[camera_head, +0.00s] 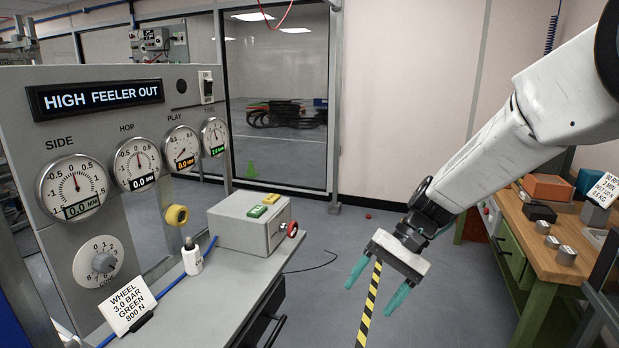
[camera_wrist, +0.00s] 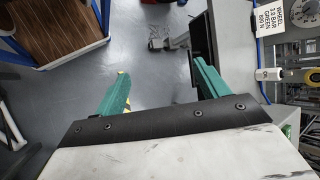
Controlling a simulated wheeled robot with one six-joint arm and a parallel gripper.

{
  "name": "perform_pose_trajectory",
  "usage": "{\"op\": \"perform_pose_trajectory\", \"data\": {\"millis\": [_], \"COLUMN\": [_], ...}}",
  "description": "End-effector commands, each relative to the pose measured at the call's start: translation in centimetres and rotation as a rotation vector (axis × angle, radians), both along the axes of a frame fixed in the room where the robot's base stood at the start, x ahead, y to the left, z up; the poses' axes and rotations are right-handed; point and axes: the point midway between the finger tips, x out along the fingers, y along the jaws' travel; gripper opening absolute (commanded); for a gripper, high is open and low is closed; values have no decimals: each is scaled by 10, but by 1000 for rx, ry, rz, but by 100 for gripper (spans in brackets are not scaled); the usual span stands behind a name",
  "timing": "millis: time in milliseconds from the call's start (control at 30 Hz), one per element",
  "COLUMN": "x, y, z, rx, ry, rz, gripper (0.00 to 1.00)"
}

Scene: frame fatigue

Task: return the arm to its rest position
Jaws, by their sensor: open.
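My white arm comes in from the upper right in the head view. My gripper (camera_head: 378,287) hangs at its end with two teal fingers spread wide and nothing between them. It is over the grey floor, between the gauge bench and the wooden workbench, apart from both. In the wrist view my gripper (camera_wrist: 163,95) also shows open and empty, with floor beyond the fingers. A yellow and black striped strip (camera_head: 370,305) shows just below and between the fingers in the head view; I cannot tell its distance from them.
A grey bench (camera_head: 215,295) with a button box (camera_head: 248,228), a white bottle (camera_head: 192,258) and a card (camera_head: 127,306) stands at left, under a gauge panel (camera_head: 120,105). A wooden workbench (camera_head: 535,235) with boxes and metal blocks stands at right. Open floor (camera_head: 330,250) lies between.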

Motion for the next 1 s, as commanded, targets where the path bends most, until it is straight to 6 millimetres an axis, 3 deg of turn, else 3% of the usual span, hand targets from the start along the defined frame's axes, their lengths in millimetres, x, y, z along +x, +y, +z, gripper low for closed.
{"op": "perform_pose_trajectory", "data": {"millis": [100,300,600,800,1000], "x": [-46,-114,-196,-222,-226], "y": [-29,-76,-132,-142,-142], "z": [23,48,70,84,96], "rx": [-125,-329,-568,-615,-620], "ry": [-49,-144,-337,-455,-512], "rz": [52,116,164,142,118], "gripper": [73,73,73,73,73]}}
